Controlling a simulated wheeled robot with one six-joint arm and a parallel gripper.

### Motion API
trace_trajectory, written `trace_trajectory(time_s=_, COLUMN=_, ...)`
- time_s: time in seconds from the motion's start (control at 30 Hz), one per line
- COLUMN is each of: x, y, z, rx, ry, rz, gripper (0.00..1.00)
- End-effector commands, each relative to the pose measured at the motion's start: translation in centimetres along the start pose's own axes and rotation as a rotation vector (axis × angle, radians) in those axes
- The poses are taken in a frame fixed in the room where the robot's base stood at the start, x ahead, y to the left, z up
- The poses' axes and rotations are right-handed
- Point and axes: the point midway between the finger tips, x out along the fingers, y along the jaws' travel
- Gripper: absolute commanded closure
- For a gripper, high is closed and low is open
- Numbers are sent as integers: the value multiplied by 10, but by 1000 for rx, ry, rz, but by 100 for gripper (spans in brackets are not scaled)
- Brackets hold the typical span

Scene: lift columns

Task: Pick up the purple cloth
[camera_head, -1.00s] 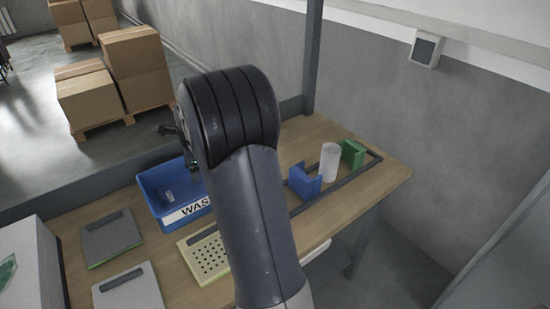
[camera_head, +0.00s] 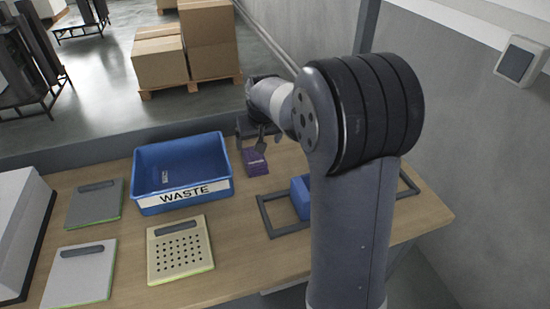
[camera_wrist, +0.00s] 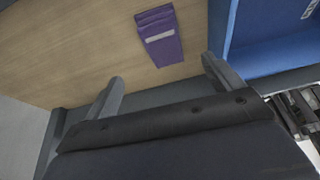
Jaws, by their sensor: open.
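The purple cloth (camera_head: 255,162) lies folded on the wooden table, just right of the blue waste bin. In the wrist view the cloth (camera_wrist: 160,36) is a small purple strip with a pale label, flat on the wood. My gripper (camera_head: 267,143) is above the table close to the cloth in the head view. In the wrist view its two fingers (camera_wrist: 164,76) are spread apart with nothing between them. The cloth lies beyond the fingertips, between their lines, and I see no contact.
The blue bin (camera_head: 183,175) marked WASTE stands left of the cloth; its wall (camera_wrist: 270,48) shows in the wrist view. A perforated board (camera_head: 180,252) and two grey panels lie front left. A dark frame with a blue block (camera_head: 300,197) is on the right, partly behind my arm.

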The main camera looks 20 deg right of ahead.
Motion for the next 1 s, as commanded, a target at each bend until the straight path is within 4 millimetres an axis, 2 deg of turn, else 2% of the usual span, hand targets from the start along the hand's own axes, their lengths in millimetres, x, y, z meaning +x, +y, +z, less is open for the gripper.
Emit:
trace_trajectory(time_s=0.3, x=42, y=-2, z=1, rx=-21, ry=-5, rz=0, gripper=13)
trace_trajectory(time_s=0.57, x=60, y=-2, z=0, rx=-19, ry=-1, rz=0, gripper=13)
trace_trajectory(time_s=0.8, x=91, y=-6, z=-1, rx=-18, ry=-4, rz=0, gripper=13)
trace_trajectory(time_s=1.0, x=107, y=-6, z=-2, rx=-18, ry=0, rz=0, gripper=13)
